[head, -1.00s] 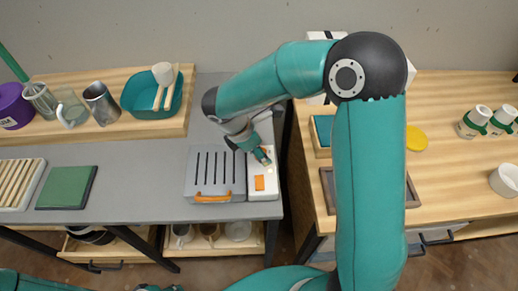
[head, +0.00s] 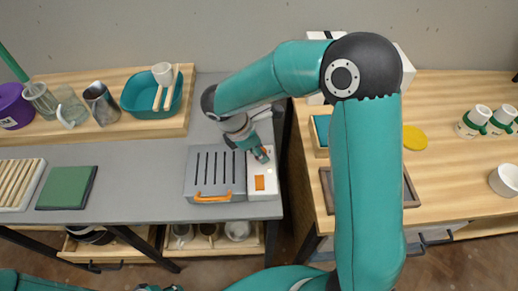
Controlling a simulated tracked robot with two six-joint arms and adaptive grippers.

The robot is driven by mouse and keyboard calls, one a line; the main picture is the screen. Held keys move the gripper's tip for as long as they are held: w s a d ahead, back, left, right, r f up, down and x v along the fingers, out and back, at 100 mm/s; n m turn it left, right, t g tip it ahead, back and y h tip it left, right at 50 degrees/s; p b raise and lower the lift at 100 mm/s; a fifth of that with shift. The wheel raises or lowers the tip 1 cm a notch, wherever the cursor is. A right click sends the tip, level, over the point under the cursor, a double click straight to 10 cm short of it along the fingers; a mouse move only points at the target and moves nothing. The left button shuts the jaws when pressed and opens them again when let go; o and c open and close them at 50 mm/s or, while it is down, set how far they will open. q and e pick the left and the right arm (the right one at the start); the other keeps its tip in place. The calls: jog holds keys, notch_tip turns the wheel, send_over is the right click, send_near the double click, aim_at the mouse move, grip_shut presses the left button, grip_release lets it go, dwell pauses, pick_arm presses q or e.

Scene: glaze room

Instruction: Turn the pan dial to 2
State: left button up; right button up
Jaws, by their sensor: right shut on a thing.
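The pan unit is a grey slotted box (head: 213,172) with an orange handle (head: 212,197) and a white control panel (head: 265,171) on its right side. My right gripper (head: 263,157) points down at the rear part of the white panel and is shut on what appears to be the dial there. The dial itself is hidden by the gripper, so its setting cannot be read. My left gripper is not clearly in view.
A green square board (head: 66,187) and a ribbed rack (head: 17,184) lie on the grey bench to the left. A teal basin (head: 139,97) and metal pitchers (head: 101,103) stand on the back shelf. My right arm covers part of the wooden table.

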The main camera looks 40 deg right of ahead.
jog(key=m, duration=0.3)
jog(key=m+g+y, duration=0.1)
jog(key=m, duration=0.1)
jog(key=shift+w+d+r+m+g+p, duration=0.1)
jog(key=shift+w+m+g+p, duration=0.05)
jog(key=shift+m+g+p, duration=0.2)
jog(key=m, duration=0.2)
jog(key=m+g+y, duration=0.1)
jog(key=m, duration=0.2)
jog(key=shift+w+d+y, duration=0.1)
jog(key=shift+y, duration=0.2)
jog(key=shift+m, duration=0.25)
jog(key=o, duration=1.1)
jog(key=shift+o, duration=0.2)
jog(key=v, duration=1.1)
jog(key=shift+w+r, duration=0.25)
jog(key=shift+r, duration=0.1)
